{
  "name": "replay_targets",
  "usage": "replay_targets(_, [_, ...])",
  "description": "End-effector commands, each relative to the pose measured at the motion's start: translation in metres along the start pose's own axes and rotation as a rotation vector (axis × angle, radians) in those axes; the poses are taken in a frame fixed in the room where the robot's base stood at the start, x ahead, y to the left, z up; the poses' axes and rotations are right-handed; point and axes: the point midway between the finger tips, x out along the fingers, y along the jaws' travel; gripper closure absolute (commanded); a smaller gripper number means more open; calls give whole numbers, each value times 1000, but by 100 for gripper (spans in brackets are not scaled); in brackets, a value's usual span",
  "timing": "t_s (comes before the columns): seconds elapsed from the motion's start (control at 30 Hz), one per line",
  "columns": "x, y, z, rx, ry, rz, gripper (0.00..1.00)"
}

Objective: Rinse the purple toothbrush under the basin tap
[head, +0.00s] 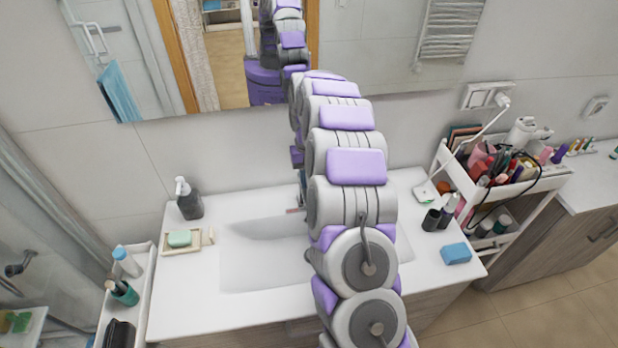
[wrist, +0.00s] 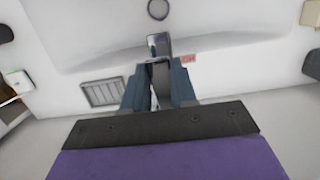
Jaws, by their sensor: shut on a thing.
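My gripper (wrist: 157,80) shows in the wrist view as two blue-grey fingers, closed on a narrow dark grey part that looks like the lever of the basin tap (wrist: 158,46). In the head view my arm reaches over the white basin (head: 255,270) and hides the gripper and most of the tap (head: 302,188). A small reddish piece (wrist: 188,58) shows beside the tap in the wrist view; I cannot tell what it is. I cannot make out the purple toothbrush in either view. I see no clear water stream.
Dark cups (head: 432,219) and a blue sponge (head: 456,254) are on the right. A crowded cart (head: 515,190) stands farther right. The mirror (head: 390,45) hangs behind.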

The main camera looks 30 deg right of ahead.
Motion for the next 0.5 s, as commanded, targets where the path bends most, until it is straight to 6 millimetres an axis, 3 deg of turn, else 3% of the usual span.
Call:
replay_targets(0.13, [0, 0, -1, 1, 4, 0, 100])
replay_targets(0.17, [0, 0, -1, 1, 4, 0, 72])
replay_targets(0.4, [0, 0, 0, 0, 3, 0, 49])
replay_targets(0.5, [0, 0, 0, 0, 3, 0, 47])
